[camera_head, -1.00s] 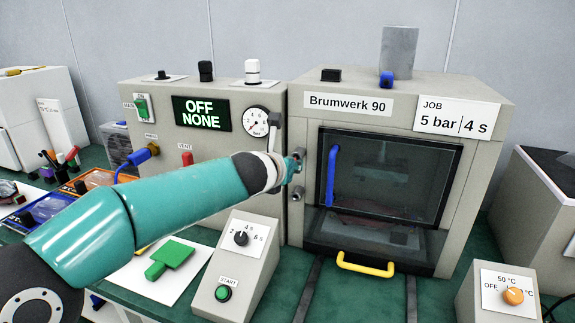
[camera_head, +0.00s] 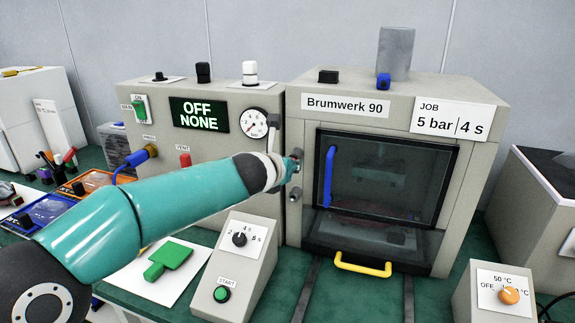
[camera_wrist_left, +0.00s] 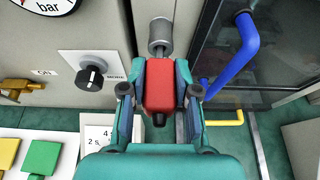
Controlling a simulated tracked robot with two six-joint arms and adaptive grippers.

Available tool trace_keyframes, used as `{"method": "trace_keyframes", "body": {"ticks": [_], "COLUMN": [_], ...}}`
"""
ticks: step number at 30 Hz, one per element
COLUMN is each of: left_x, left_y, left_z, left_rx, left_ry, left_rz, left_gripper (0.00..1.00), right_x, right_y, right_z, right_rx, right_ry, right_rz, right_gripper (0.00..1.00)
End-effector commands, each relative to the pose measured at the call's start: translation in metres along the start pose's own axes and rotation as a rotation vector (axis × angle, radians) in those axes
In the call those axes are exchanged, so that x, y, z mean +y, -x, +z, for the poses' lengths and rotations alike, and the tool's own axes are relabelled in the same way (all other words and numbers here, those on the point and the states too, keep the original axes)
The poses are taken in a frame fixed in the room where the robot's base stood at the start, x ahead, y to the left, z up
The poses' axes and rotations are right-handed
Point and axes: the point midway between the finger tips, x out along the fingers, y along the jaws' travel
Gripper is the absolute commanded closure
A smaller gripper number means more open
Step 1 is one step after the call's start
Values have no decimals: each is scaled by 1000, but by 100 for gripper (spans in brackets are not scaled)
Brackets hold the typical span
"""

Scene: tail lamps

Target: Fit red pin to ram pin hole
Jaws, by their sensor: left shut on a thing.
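My left gripper (camera_wrist_left: 160,100) is shut on the red pin (camera_wrist_left: 159,84), a red block with a dark end toward the camera. In the wrist view a grey metal cylinder (camera_wrist_left: 160,32) on the machine front lies just beyond the red pin, in line with it. Whether the pin touches or enters it I cannot tell; the pin's far end and any hole are hidden. In the head view my left gripper (camera_head: 288,166) is at the panel beside the closed glass door (camera_head: 390,175), largely hiding the pin. My right gripper is not in view.
The blue door handle (camera_head: 329,177) is close to the right of my left gripper. A START box (camera_head: 238,265) stands below, beside a green part (camera_head: 170,260). A yellow handle (camera_head: 362,264) projects below the door.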

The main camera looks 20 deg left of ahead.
Motion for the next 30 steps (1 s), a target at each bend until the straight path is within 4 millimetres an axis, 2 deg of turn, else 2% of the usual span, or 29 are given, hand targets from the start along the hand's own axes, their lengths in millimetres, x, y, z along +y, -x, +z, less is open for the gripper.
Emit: {"method": "trace_keyframes", "body": {"ticks": [14, 30], "left_x": [-1, 0], "left_y": [-2, -17], "left_z": [1, 7], "left_rx": [0, 0], "left_ry": [0, 0], "left_rz": [0, 0], "left_gripper": [100, 100], "right_x": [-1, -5], "right_y": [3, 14], "right_z": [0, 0], "right_rx": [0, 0], "right_ry": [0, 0], "right_rz": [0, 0], "right_gripper": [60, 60]}}
